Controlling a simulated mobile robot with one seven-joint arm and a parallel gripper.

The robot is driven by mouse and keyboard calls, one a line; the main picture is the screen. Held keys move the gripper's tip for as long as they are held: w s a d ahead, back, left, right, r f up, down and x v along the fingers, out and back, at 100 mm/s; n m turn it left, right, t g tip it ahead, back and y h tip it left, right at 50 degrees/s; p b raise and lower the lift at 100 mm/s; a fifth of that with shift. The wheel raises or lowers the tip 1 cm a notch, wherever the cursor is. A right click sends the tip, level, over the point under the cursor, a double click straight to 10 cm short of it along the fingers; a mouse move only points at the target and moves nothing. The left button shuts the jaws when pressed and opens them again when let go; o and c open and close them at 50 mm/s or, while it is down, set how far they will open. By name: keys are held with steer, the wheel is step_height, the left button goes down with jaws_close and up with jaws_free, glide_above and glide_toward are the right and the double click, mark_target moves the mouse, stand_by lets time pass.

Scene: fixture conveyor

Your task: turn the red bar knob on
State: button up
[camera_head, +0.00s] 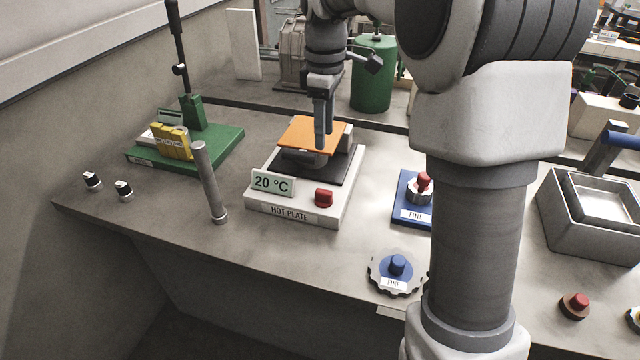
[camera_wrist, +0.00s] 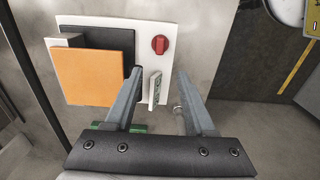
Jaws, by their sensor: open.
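The red bar knob (camera_head: 324,197) sits on the front right of the white hot plate (camera_head: 262,214), beside a display sign (camera_head: 272,182) reading 20 °C. In the wrist view, the red knob (camera_wrist: 160,44) lies beyond my fingertips, and the sign (camera_wrist: 155,90) shows between the fingers. My gripper (camera_head: 322,140) is open and empty, pointing down over the orange plate, behind the knob. The wrist view also shows my gripper (camera_wrist: 159,72) with its fingers spread, apart from the knob.
A grey post (camera_head: 209,182) stands left of the hot plate. A green stand (camera_head: 228,145) is further left. A blue fixture with a red knob (camera_head: 424,180) is to the right, partly behind my arm. A blue knob (camera_head: 397,264) is at the front edge. Bench lies clear before the hot plate.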

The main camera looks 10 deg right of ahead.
mark_target(324, 191)
step_height(324, 191, down, 16)
steer(key=b, duration=0.3)
steer(key=shift+f, duration=0.25)
steer(key=shift+c, duration=0.2)
jaws_close()
